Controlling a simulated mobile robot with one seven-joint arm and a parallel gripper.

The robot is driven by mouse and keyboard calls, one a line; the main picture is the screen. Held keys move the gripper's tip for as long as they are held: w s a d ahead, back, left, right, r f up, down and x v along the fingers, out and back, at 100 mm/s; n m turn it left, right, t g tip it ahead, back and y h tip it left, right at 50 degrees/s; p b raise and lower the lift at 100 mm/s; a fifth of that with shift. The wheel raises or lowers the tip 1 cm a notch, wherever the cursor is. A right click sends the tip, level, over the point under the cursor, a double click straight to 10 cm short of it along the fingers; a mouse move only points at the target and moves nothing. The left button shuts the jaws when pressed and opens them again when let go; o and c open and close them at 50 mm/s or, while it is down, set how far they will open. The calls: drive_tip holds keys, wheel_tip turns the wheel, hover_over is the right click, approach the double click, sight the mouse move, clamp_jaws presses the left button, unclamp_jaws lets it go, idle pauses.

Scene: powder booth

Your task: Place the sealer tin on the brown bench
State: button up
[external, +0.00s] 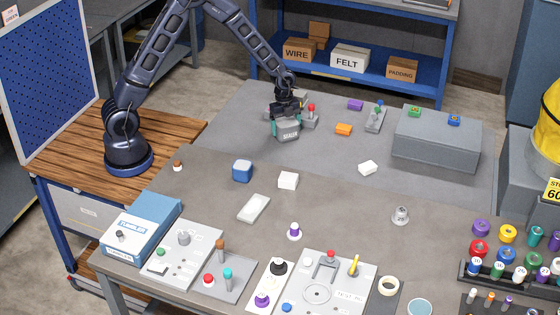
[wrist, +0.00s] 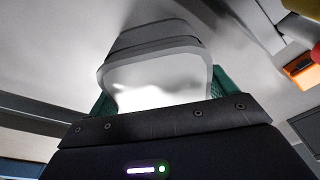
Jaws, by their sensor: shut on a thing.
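The sealer tin (external: 288,132) is grey with a label reading SEALER, over the grey section of the work surface. My gripper (external: 287,120) is shut on it from above, with teal finger pads at its sides. In the wrist view the tin (wrist: 155,72) fills the space between the teal pads, its pale face bright with glare. I cannot tell whether its bottom touches the surface. The brown-grey bench (external: 345,212) spans the foreground, in front of the grey section. A separate wood-topped bench (external: 75,165) is at the left, under my arm's base.
Behind the tin stand a red-knobbed fixture (external: 311,116) and an orange block (external: 343,129). A blue block (external: 242,171), white block (external: 288,181) and pale bar (external: 254,208) lie on the brown-grey bench. Its middle right has free room around a small metal part (external: 401,215).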

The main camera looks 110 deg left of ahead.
sight(284, 120)
drive_tip(key=o, duration=1.3)
drive_tip(key=shift+c, duration=0.2)
drive_tip(key=r, duration=0.4)
drive_tip(key=s+a+r, duration=0.1)
drive_tip(key=r, duration=0.7)
drive_tip(key=shift+s+a, duration=0.15)
drive_tip(key=s+d+r+n+t+y, duration=0.15)
drive_tip(key=s+d+r, duration=0.25)
drive_tip(key=d+r, duration=0.65)
drive_tip(key=s+d+r+n, duration=0.35)
drive_tip(key=d+r, duration=0.35)
drive_tip(key=d, duration=0.6)
drive_tip(key=s+d+r+n+t, duration=0.1)
drive_tip(key=s+d+n, duration=0.1)
drive_tip(key=s+d, duration=0.4)
drive_tip(key=s+d+r+n+t, duration=0.1)
drive_tip(key=s+d+r+n, duration=0.1)
drive_tip(key=s+d, duration=0.5)
drive_tip(key=shift+s+d, duration=0.3)
drive_tip(key=shift+s, duration=2.95)
